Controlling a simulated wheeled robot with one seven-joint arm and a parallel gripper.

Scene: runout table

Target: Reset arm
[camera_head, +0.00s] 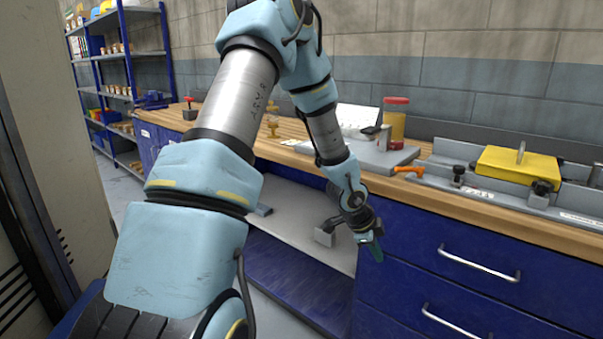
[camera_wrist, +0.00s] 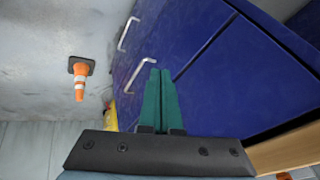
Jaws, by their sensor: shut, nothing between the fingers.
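My arm reaches from the front of the head view out towards the bench. My gripper (camera_head: 375,247) hangs low in front of the blue drawer fronts, below the wooden bench top. In the wrist view its two green fingers (camera_wrist: 160,98) lie side by side, shut, with nothing between them.
The wooden bench top (camera_head: 480,211) carries a yellow block (camera_head: 508,163), an orange clamp handle (camera_head: 408,170) and a red-lidded jar (camera_head: 396,120). Blue drawers (camera_head: 400,245) with metal handles are close to the gripper. An open shelf compartment (camera_head: 290,200) lies left. An orange cone (camera_wrist: 80,80) stands on the floor.

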